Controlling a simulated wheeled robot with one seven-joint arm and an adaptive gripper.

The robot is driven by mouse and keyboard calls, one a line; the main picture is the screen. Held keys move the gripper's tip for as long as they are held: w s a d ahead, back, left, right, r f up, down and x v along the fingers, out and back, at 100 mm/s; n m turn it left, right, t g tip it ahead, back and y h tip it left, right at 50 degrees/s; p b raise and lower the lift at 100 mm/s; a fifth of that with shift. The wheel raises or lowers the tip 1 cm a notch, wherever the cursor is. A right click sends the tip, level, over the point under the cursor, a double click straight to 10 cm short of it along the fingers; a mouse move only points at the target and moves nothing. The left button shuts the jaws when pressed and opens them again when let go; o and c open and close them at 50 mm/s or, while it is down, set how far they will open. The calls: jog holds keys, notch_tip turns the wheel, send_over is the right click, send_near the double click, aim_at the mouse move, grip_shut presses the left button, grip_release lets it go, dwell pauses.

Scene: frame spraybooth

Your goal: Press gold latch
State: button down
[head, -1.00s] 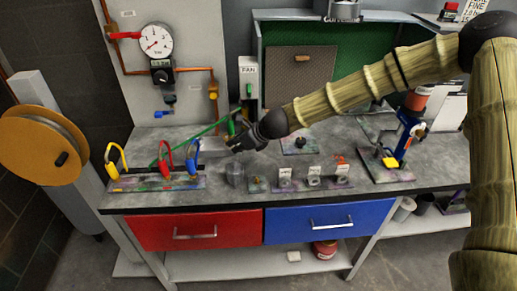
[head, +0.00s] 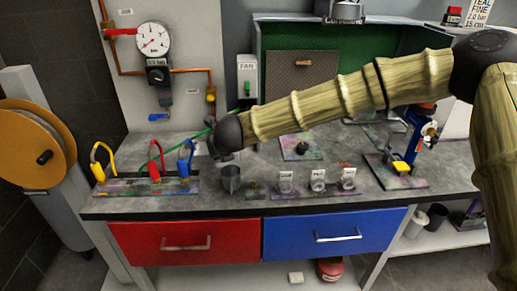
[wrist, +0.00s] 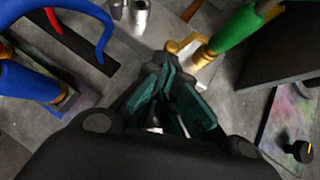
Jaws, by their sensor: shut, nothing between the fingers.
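In the wrist view, a gold-coloured metal piece (wrist: 184,44) sits at the end of a green handle (wrist: 233,30), over a pale metal plate. My gripper (wrist: 166,72) is shut and empty, its dark teal fingers close beside this piece; I cannot tell whether they touch.
Yellow, red and blue (head: 185,160) hooped handles stand on a strip at the left. A blue stand (head: 415,135) is at the right. The fan box (head: 247,78) is behind.

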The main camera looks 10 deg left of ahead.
jog(key=shift+s+a+f, duration=0.1)
jog(key=shift+a, duration=0.3)
jog(key=shift+d, duration=0.1)
jog(key=shift+w+d, duration=0.1)
jog(key=shift+w, duration=0.1)
jog(key=shift+w+d+r, duration=0.15)
jog(key=shift+w+r, duration=0.05)
jog(key=shift+w, duration=0.05)
jog(key=shift+w+d+f+p, duration=0.2)
jog(key=shift+w+d+p, duration=0.1)
jog(key=shift+w, duration=0.15)
jog(key=shift+a, duration=0.1)
jog(key=shift+s+r, duration=0.1)
jog(key=shift+s, duration=0.05)
